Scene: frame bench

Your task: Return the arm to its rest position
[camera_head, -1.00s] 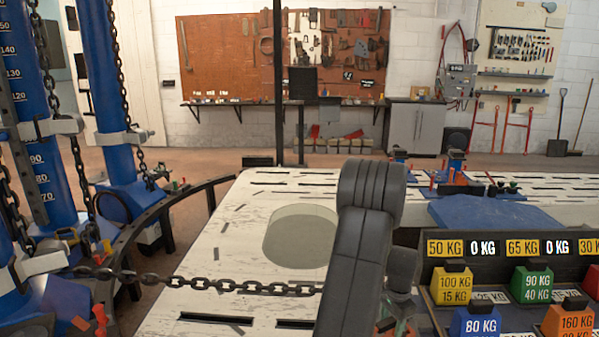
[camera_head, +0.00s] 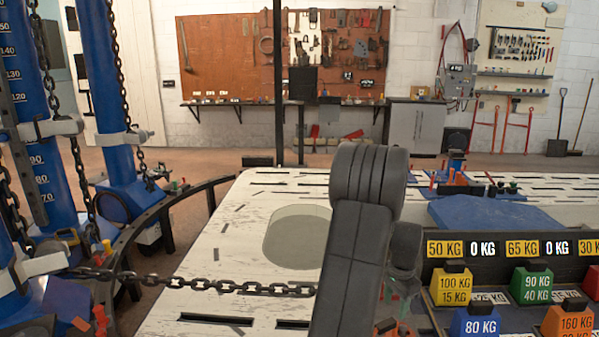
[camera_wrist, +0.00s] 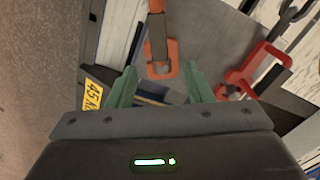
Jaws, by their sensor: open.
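My gripper (camera_wrist: 160,90) shows in the wrist view with its two green fingers spread apart. Nothing is between the fingertips that I can see held. Beyond them lie an orange clamp-like tool (camera_wrist: 162,69) and a red one (camera_wrist: 236,84) on a dark grey surface. In the head view my dark arm rises in the lower middle, in front of the white slotted bench (camera_head: 235,245). The gripper itself is mostly hidden there behind the arm.
A black rack (camera_head: 450,262) with colored KG-marked weights stands right of my arm. Blue columns (camera_head: 107,80) with chains stand at left, and a chain (camera_head: 220,285) crosses the bench front. A blue plate (camera_head: 480,213) lies on the bench. A yellow label (camera_wrist: 93,95) shows at left in the wrist view.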

